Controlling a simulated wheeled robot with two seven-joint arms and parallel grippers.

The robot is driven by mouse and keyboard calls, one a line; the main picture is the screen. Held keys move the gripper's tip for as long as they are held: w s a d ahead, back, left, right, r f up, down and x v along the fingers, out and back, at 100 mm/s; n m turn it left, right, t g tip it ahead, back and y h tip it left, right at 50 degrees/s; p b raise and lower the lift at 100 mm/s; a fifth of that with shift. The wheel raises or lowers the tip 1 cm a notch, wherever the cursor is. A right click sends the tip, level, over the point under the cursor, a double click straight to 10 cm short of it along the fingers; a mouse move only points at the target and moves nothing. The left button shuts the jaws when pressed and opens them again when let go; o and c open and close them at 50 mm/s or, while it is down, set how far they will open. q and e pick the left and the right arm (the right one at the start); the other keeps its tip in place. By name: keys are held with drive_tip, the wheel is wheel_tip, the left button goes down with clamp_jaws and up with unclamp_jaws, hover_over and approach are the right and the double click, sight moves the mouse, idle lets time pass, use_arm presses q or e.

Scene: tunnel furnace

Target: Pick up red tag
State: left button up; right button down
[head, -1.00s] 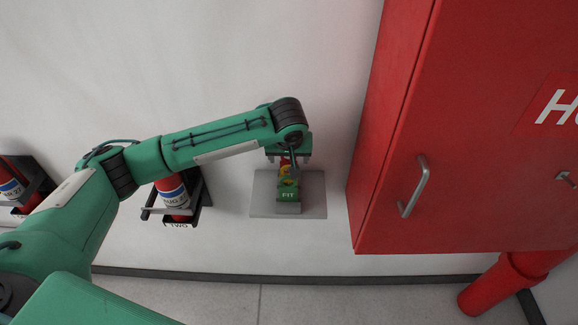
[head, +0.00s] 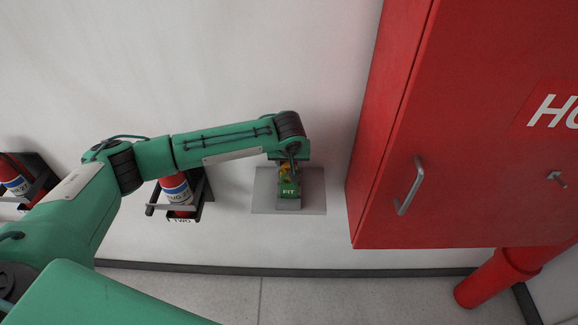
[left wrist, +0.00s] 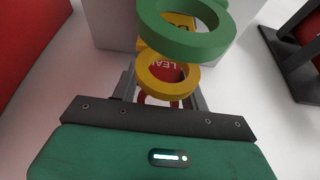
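The red tag (left wrist: 166,69), with white letters partly readable, shows in the left wrist view behind the yellow tag's ring (left wrist: 168,88). Its red ring (left wrist: 145,97) is low, between my left gripper's fingers, mostly covered. A green ring (left wrist: 186,48) is above the yellow one. In the head view the green tag (head: 288,191) reads FIT, with some yellow above it; the red tag is hidden there. My left gripper (head: 288,163) is at the tags, its fingers (left wrist: 160,90) apart on either side of the red ring. My right gripper is out of view.
A grey plate (head: 263,195) on the wall is behind the tags. A red cabinet (head: 460,190) with a handle (head: 411,187) juts out close on the right. Red cylinders (head: 176,190) in black brackets are on the left. Bare wall lies below the plate.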

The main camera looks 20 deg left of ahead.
use_arm(q)
drive_tip(key=shift+c, duration=0.7)
drive_tip(key=shift+r, duration=0.6)
wheel_tip(320, 180, up, 19)
drive_tip(key=b, duration=0.5)
drive_tip(key=shift+f, duration=0.1)
drive_tip(key=shift+f, duration=0.15)
